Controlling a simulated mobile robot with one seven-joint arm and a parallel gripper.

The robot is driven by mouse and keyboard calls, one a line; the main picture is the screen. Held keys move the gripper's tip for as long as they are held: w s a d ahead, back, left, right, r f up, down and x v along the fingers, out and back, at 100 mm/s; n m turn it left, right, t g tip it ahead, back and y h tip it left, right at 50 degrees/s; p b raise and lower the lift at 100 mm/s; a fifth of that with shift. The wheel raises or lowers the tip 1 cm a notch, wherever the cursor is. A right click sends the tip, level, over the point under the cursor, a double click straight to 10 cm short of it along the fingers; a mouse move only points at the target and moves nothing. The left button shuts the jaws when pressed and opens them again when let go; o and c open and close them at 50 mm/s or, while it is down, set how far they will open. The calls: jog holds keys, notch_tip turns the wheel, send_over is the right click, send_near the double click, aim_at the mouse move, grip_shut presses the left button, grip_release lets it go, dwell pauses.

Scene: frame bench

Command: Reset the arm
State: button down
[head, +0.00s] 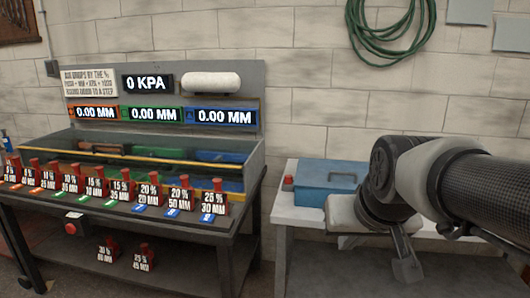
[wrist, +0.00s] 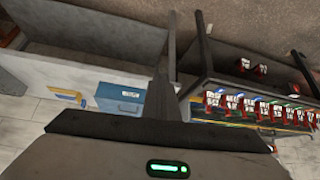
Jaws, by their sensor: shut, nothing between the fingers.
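My arm reaches in from the right of the head view, over the right-hand table. My gripper (head: 406,268) points down there in front of the table's edge, its fingers together and empty. In the wrist view my gripper (wrist: 160,85) shows as one dark closed shape, with nothing held. The blue box (head: 328,182) stands on the table to the left of my wrist. It also shows in the wrist view (wrist: 131,98), beside the fingers.
The left bench (head: 150,240) carries a row of red-topped labelled pieces (head: 180,195), with two more below. Behind them stands a board with a "0 KPA" display (head: 147,84). A light-topped table (head: 289,215) stands under my arm. A green hose (head: 385,40) hangs on the wall.

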jog(key=s+a+f+g, duration=0.1)
jog(key=s+f, duration=0.2)
jog(key=s, duration=0.9)
notch_tip(320, 180, up, 22)
jog(key=w+p, duration=0.1)
jog(key=p, duration=2)
jog(key=shift+f+n+p, duration=0.2)
jog(key=shift+n+p, duration=0.1)
jog(key=shift+p, duration=0.05)
jog(key=shift+a, duration=0.1)
